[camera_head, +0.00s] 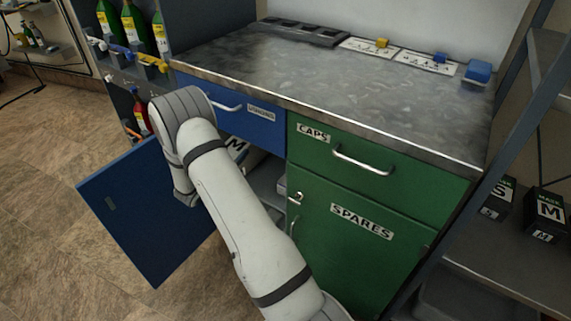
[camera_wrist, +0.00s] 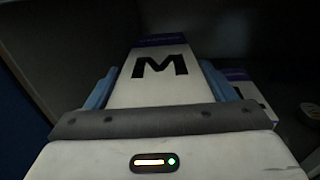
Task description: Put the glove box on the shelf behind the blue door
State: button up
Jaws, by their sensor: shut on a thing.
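The blue door (camera_head: 150,210) of the cabinet stands open to the left. My arm reaches into the opening beside it, and my gripper is hidden there in the head view. In the wrist view my gripper (camera_wrist: 158,92) is shut on the glove box (camera_wrist: 153,68), a white box with a black M and a purple far edge. The cabinet interior is dark, and I cannot tell whether the box touches the shelf.
A second white box (camera_wrist: 250,92) with a purple edge stands just right of the held box. A blue drawer (camera_head: 250,122) is above the opening. Green SPARES door (camera_head: 350,230) and CAPS drawer (camera_head: 375,165) are shut at right. Bottles (camera_head: 135,30) stand at upper left.

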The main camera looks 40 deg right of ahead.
jog(key=w+d+f+m+g+h+b, duration=0.1)
jog(key=d+f, duration=0.1)
jog(key=d, duration=0.5)
jog(key=d+f+g+b, duration=0.1)
jog(key=d+f, duration=0.2)
jog(key=d, duration=0.4)
jog(key=b, duration=0.3)
send_over(267, 174)
jog(key=shift+s+f, duration=0.1)
jog(key=shift+f, duration=4.6)
jog(key=shift+f+b, duration=0.25)
jog(key=shift+b, duration=0.1)
jog(key=o, duration=1.3)
jog(key=shift+o, duration=0.2)
